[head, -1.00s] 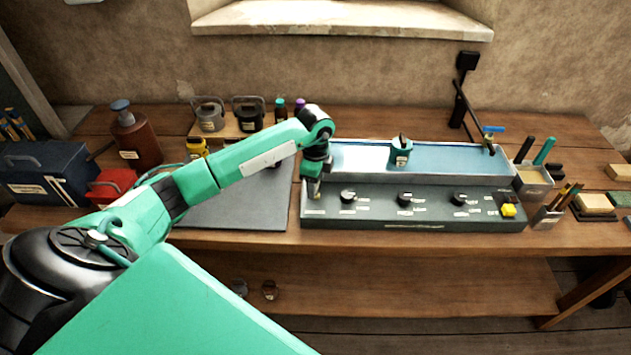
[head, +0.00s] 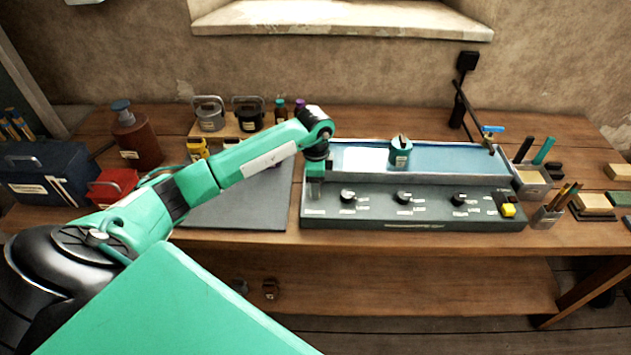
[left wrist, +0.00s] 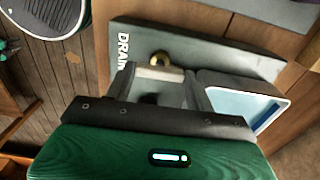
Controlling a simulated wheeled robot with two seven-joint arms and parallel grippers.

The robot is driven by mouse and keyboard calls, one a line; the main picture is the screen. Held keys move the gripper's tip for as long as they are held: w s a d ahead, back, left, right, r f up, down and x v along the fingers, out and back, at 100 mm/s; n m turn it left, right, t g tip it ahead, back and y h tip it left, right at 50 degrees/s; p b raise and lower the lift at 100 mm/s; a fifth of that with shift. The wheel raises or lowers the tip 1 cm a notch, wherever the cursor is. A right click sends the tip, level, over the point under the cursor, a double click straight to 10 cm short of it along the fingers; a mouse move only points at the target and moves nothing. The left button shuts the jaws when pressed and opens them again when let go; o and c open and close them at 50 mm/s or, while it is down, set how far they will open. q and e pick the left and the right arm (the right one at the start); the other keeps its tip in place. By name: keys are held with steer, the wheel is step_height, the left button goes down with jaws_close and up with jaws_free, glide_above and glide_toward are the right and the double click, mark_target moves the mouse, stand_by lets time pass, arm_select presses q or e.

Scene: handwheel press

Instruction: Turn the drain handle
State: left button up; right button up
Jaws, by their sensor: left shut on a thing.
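The drain handle sits at the left end of the dark control panel (head: 380,218). In the left wrist view its brass part (left wrist: 161,58) shows beside the white DRAIN lettering (left wrist: 123,50). A pale grey bar (left wrist: 160,74) lies between the fingers in front of the brass. My left gripper (head: 315,188) reaches down to the panel's left end and hides the handle in the head view. In the left wrist view the gripper (left wrist: 160,86) is shut on the handle. My right gripper is in neither view.
Several black knobs (head: 403,198) and a yellow knob (head: 508,210) stand along the panel. Behind it is a blue tray (head: 450,164) with a blue-handled tap (head: 492,130) at its right. A grey mat (head: 235,208) lies left of the panel.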

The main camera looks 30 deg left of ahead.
arm_select(q)
steer(key=shift+w+r, duration=0.1)
steer(key=shift+r, duration=0.05)
steer(key=o, duration=1)
step_height(320, 180, up, 14)
steer(key=b, duration=0.3)
steer(key=shift+b, duration=0.3)
